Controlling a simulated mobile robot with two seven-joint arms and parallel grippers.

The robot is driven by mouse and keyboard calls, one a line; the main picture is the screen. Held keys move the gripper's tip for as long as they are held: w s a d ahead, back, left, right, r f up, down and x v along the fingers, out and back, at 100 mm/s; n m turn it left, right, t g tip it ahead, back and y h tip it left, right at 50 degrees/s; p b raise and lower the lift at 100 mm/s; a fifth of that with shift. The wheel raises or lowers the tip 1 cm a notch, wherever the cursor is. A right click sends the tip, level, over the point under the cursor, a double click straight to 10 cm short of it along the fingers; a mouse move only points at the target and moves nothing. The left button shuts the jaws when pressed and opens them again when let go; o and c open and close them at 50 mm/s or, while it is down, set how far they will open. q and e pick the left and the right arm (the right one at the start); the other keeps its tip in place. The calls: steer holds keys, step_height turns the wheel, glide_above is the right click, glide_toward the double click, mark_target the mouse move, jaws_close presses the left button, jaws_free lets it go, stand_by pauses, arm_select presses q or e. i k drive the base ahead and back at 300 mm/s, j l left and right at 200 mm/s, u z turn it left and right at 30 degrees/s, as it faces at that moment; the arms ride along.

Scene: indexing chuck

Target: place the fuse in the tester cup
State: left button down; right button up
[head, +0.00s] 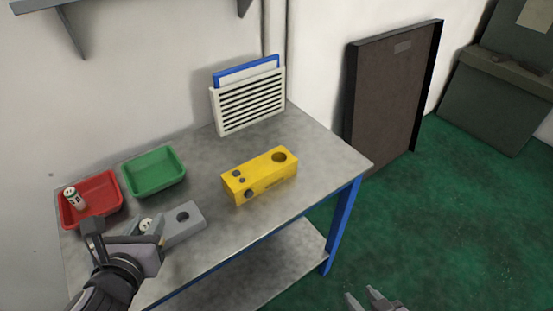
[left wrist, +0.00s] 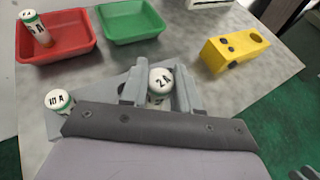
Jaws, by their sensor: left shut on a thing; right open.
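My left gripper (head: 148,226) is shut on a white fuse (left wrist: 161,82) marked 2 A, which stands between the two fingers in the left wrist view. It is over the grey block (head: 193,225); I cannot tell whether the fuse still sits in it. The yellow tester (head: 262,183) stands in the middle of the table, with a round dark cup opening (head: 279,157) in its top at the right end. The cup looks empty. My right gripper (head: 371,299) is open and empty at the bottom edge of the head view, off the table.
Another fuse (left wrist: 58,101), marked 10 A, stands left of my left gripper. A third fuse (head: 73,197) leans in the red tray (head: 107,207). The green tray (head: 154,172) is empty. A slatted rack (head: 248,106) stands at the back. Table between block and tester is clear.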

mark_target(278, 165)
steer(key=i+l, duration=0.1)
steer(key=l, duration=0.25)
steer(key=i+l, duration=0.1)
steer(key=l, duration=0.25)
steer(key=i+l, duration=0.1)
steer(key=l, duration=0.25)
steer(key=i+l, duration=0.1)
steer(key=l, duration=0.25)
steer(key=i+l, duration=0.15)
steer(key=l, duration=0.2)
